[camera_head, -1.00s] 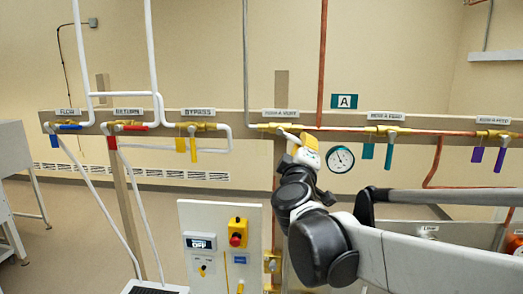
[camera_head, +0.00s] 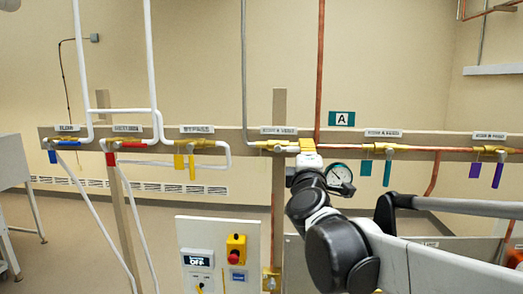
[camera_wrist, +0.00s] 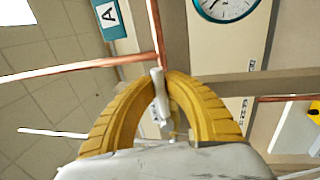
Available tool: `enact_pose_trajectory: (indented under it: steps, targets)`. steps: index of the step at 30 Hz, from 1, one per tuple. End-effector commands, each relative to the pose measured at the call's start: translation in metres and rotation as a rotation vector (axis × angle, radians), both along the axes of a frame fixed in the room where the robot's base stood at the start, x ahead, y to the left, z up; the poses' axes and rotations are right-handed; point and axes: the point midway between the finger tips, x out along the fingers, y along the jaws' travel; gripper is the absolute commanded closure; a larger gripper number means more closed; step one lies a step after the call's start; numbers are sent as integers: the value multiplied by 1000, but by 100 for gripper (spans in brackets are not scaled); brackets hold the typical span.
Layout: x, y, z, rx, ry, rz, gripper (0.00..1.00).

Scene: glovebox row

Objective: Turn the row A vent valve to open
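The row A vent valve (camera_head: 277,146) is a brass valve on the rail, under a small label (camera_head: 278,130). My gripper (camera_head: 307,145) is just right of the valve body and covers its lever in the head view. In the wrist view, my gripper's curved yellow fingers (camera_wrist: 161,80) come together on a pale grey lever (camera_wrist: 160,98), one finger on each side. The lever's far end and its joint to the valve are hard to make out.
A gauge (camera_head: 340,175) sits beside my wrist, right below the A sign (camera_head: 341,118). Another valve with teal handles (camera_head: 387,172) is to the right; the bypass valve with yellow handles (camera_head: 192,170) is to the left. A control panel (camera_head: 210,228) stands below.

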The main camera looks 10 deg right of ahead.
Motion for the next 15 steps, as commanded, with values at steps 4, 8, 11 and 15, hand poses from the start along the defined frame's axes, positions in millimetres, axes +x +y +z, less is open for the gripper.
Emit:
enact_pose_trajectory:
  steps: [4,8,11,15]
  targets:
    - [0,0,0,-1,0,1,100]
    - [0,0,0,-1,0,1,100]
    - [0,0,0,-1,0,1,67]
    - [0,0,0,0,0,1,65]
